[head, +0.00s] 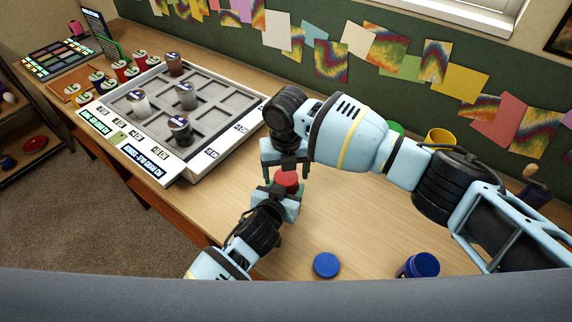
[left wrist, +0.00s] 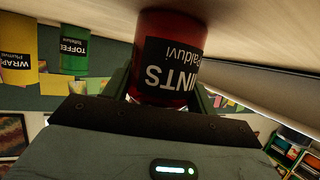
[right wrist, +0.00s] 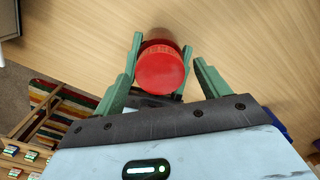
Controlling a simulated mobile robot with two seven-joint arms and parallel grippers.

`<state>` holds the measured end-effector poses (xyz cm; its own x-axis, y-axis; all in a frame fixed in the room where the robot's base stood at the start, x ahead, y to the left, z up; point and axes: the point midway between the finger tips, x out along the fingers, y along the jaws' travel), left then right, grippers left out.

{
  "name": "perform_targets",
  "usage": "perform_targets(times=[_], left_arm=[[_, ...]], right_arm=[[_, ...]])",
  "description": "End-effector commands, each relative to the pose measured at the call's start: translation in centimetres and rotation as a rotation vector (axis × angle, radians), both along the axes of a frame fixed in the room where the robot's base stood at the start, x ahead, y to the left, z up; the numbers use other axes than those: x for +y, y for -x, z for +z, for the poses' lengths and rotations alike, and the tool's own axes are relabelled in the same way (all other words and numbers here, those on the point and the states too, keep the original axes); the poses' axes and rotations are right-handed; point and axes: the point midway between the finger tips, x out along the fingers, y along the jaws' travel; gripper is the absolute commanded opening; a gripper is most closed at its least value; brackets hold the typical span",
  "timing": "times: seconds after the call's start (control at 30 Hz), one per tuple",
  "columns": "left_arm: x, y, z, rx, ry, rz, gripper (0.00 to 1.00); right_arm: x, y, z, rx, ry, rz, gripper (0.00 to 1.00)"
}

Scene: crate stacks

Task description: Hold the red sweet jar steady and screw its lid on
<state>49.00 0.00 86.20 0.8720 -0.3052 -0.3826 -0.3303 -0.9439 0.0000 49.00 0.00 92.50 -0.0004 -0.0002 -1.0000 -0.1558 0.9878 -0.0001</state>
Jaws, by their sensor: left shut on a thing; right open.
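The red sweet jar (left wrist: 170,40) stands on the table, and its dark label shows upside down in the left wrist view. My left gripper (head: 284,202) is shut on the jar from the near side; it also shows in the left wrist view (left wrist: 165,92). The red lid (right wrist: 161,68) is over the jar's top and hides it from above; it also shows in the head view (head: 287,178). I cannot tell how tightly it sits. My right gripper (right wrist: 168,52) is open, pointing down, with its fingers either side of the lid. In the head view (head: 286,168) it hangs just above it.
A blue lid (head: 327,265) and an open blue jar (head: 420,265) are at the front of the table. A yellow jar (head: 438,136) and a green one (head: 394,128) stand behind my right arm. A grey tray (head: 207,118) with several jars lies left.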

Motion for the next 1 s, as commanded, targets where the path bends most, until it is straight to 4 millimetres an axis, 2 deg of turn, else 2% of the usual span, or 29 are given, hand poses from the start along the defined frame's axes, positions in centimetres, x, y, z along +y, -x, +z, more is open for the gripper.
perform_targets(times=[0.27,0.63,0.83,1.0], left_arm=[[0.0,0.01,-0.03,0.001,0.0,0.0,0.0],[0.0,0.01,-0.03,0.001,0.0,0.0,0.0],[0.0,0.01,-0.03,0.001,0.0,0.0,0.0],[0.0,0.01,-0.03,0.001,0.0,0.0,0.0]], right_arm=[[0.02,0.0,-0.11,0.0,0.0,0.001,0.75],[0.02,0.0,-0.09,0.0,0.0,0.001,0.29],[0.04,0.03,-0.12,0.0,-0.001,-0.077,0.29],[0.06,0.06,-0.15,0.001,-0.002,-0.339,0.29]])
